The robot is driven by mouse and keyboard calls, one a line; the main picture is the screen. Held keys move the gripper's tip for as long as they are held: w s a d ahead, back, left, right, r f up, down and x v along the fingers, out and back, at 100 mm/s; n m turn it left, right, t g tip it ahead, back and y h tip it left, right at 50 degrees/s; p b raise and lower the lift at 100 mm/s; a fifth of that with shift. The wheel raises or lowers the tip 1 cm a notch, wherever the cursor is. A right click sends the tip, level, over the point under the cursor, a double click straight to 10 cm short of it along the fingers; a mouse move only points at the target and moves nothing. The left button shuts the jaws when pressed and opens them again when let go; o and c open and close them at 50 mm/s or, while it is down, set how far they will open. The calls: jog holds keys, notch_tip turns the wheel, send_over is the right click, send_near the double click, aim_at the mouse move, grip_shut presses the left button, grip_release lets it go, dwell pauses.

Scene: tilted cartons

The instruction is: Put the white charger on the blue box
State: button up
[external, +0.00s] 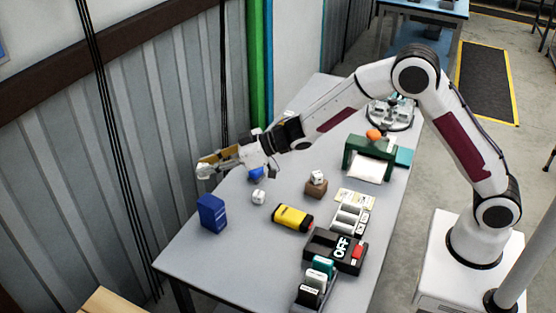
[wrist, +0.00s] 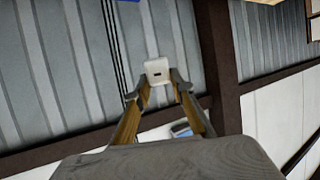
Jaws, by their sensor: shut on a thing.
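The blue box (external: 212,213) stands upright at the left end of the grey table in the external view. A sliver of blue shows at the top edge of the wrist view (wrist: 126,1). My gripper (external: 205,169) is above the table's far left edge, higher than the blue box and just behind it in the picture. In the wrist view its fingers (wrist: 158,88) are shut on the white charger (wrist: 158,70), a small white block with a dark slot. The charger is a small pale shape at the fingertips in the external view (external: 203,171).
Two white dice show, one on the table (external: 258,197) and one on a brown block (external: 316,185). A yellow and black tool (external: 292,218), a black OFF switch box (external: 336,250) and a green device (external: 370,158) stand to the right. The corrugated wall (external: 150,130) is close behind.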

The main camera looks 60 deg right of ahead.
jog(key=shift+w+d, duration=0.2)
jog(key=shift+d, duration=0.15)
jog(key=shift+d+f+m+t+h, duration=0.3)
jog(key=shift+m+h, duration=0.1)
jog(key=shift+f, duration=0.1)
send_over(215, 201)
jog(key=shift+f, duration=3.05)
jog(key=shift+f, duration=1.85)
jog(key=shift+f, duration=0.15)
